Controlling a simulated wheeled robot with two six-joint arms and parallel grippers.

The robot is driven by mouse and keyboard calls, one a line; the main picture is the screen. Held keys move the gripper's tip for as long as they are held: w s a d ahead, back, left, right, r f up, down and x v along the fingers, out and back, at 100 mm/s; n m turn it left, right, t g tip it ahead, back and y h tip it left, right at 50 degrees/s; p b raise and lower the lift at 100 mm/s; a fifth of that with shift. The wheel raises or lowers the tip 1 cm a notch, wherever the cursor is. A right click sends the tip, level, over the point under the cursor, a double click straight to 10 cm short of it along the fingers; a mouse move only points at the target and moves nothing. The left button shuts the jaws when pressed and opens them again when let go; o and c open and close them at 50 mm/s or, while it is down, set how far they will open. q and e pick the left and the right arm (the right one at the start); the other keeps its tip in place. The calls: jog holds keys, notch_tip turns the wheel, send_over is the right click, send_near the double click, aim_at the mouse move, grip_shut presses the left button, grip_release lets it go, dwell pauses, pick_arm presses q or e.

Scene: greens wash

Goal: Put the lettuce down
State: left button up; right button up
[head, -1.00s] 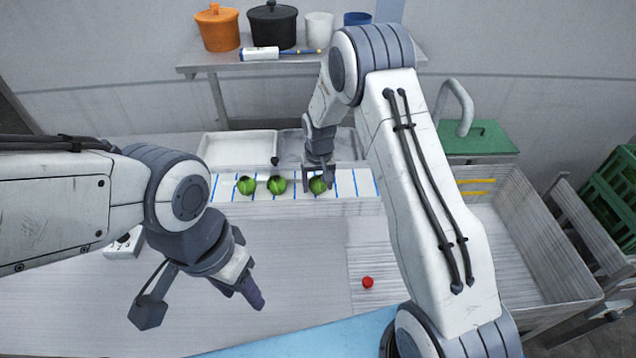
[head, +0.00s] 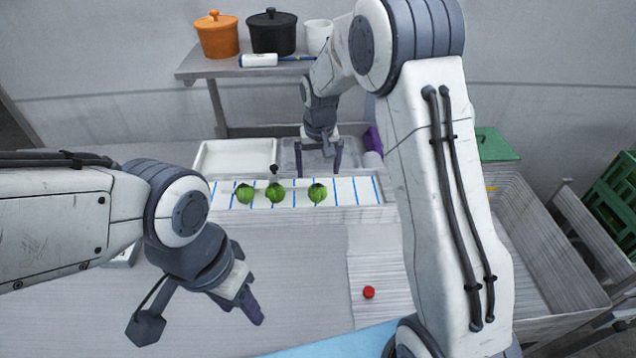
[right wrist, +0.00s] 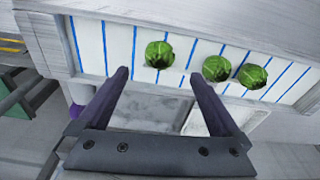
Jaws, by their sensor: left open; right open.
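Three green lettuces lie in a row on the white strip with blue lines: a left one (head: 244,193), a middle one (head: 275,192) and a right one (head: 317,192). Each sits between blue lines. In the right wrist view the right lettuce (right wrist: 159,54) is just beyond my fingertips, with the other two further right. My right gripper (head: 318,170) is open and empty, behind and apart from the right lettuce; its two fingers also show in the right wrist view (right wrist: 160,78). My left gripper (head: 248,304) is open and empty over the grey counter, at front left.
A white tray (head: 235,158) and a grey basin lie behind the strip (head: 358,190). A shelf behind holds an orange pot (head: 217,36), a black pot (head: 272,33) and a white cup. A red knob (head: 369,292) is at front. Green crates (head: 614,200) stand at far right.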

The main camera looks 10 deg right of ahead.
notch_tip(320, 180, up, 2)
jog(key=shift+s, duration=0.15)
jog(key=s+a+r+n, duration=0.25)
jog(key=s+a, duration=0.35)
jog(key=s, duration=0.3)
jog(key=s+a+r+n, duration=0.2)
jog(key=s+a+r, duration=0.25)
jog(key=s, duration=0.45)
jog(key=s+n+g+y, duration=0.1)
jog(key=s+n, duration=0.3)
jog(key=s, duration=1.2)
jog(key=shift+a+f, duration=0.15)
jog(key=shift+f, duration=0.3)
jog(key=shift+c, duration=0.3)
